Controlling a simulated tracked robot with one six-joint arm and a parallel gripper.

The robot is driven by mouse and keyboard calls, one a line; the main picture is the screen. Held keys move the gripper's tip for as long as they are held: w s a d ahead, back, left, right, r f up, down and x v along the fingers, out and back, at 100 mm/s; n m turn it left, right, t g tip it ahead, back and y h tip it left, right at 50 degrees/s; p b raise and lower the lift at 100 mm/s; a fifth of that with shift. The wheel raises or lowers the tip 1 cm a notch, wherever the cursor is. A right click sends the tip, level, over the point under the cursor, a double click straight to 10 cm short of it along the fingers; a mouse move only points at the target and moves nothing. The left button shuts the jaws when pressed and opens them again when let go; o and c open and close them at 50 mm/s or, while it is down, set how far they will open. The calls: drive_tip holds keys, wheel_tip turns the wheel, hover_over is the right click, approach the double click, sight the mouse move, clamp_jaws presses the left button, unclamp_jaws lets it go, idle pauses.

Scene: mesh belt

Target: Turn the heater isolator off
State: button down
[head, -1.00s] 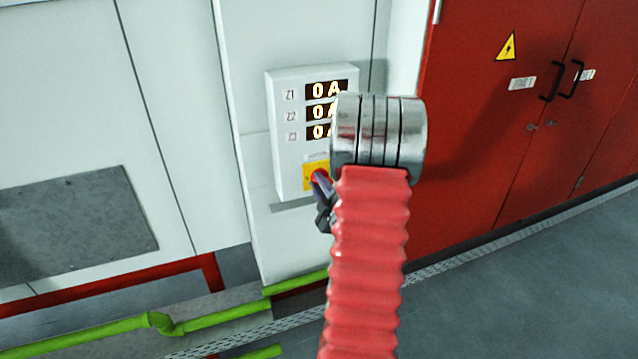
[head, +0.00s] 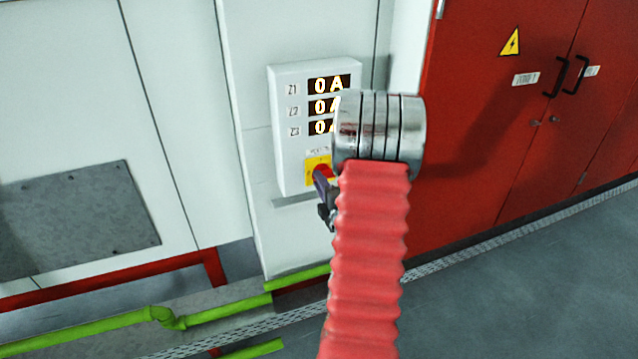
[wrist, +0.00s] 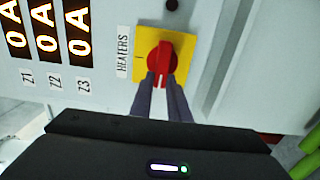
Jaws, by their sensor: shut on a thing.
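The heater isolator is a red rotary handle (wrist: 160,62) on a yellow plate (wrist: 184,47), beside a "HEATERS" label (wrist: 122,50) in the wrist view. In the head view the yellow plate (head: 312,165) sits low on a white panel box (head: 290,160), and the red handle (head: 322,172) is partly hidden by my arm. My gripper (wrist: 160,80) is shut on the red handle, one finger on each side of it. The gripper also shows in the head view (head: 322,182), beside my arm. The handle's long axis looks upright in the wrist view.
Three displays on the box, such as the top one (head: 328,84), read 0 A; my arm covers part of the lower ones. A red cabinet (head: 470,150) stands at the right. Green pipes (head: 215,315) run low in front of the white wall.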

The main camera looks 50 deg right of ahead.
drive_tip(key=shift+w+a+f, duration=0.1)
drive_tip(key=shift+a+f, duration=0.15)
drive_tip(key=c, duration=2)
unclamp_jaws()
drive_tip(key=shift+c, duration=0.2)
drive_tip(key=o, duration=0.4)
drive_tip(key=shift+d+r, duration=0.1)
drive_tip(key=shift+d, duration=0.05)
drive_tip(key=shift+c, duration=0.2)
